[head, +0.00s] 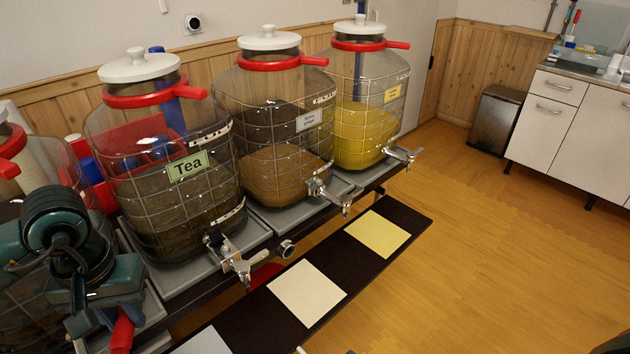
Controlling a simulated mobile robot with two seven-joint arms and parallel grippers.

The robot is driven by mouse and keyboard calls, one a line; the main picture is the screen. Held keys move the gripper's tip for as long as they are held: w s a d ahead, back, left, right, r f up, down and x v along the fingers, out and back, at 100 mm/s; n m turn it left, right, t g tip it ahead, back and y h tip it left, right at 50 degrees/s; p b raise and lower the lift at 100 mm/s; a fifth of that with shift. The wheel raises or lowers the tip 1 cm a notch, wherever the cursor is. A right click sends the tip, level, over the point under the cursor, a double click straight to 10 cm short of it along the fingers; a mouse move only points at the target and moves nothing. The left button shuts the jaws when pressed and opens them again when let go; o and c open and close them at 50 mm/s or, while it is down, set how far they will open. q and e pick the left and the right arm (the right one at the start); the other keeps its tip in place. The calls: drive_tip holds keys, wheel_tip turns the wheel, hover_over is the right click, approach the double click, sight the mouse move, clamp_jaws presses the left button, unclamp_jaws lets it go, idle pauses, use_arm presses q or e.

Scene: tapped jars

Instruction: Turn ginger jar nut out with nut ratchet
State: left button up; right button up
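Large wire-banded glass jars with white lids, red collars and metal taps stand in a row. Only the label on the Tea jar (165,215) is readable. The middle jar (275,125) holds brown contents under a pale label. The far jar (362,110) holds yellow contents under a yellow label. I cannot tell which is the ginger jar, and no jar nut is clearly distinguishable. My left gripper (110,305) is low at the left, in front of the leftmost jar (15,170). A red piece (122,330) shows at it; its fingers and any grasp are unclear. No nut ratchet is identifiable.
Taps project over the shelf front, the Tea jar's tap (238,262) nearest. A small metal round piece (287,248) shows beside it. A dark lower board (400,215) carries a cream square (307,292) and a yellow square (377,234).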

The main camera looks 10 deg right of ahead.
use_arm(q)
clamp_jaws()
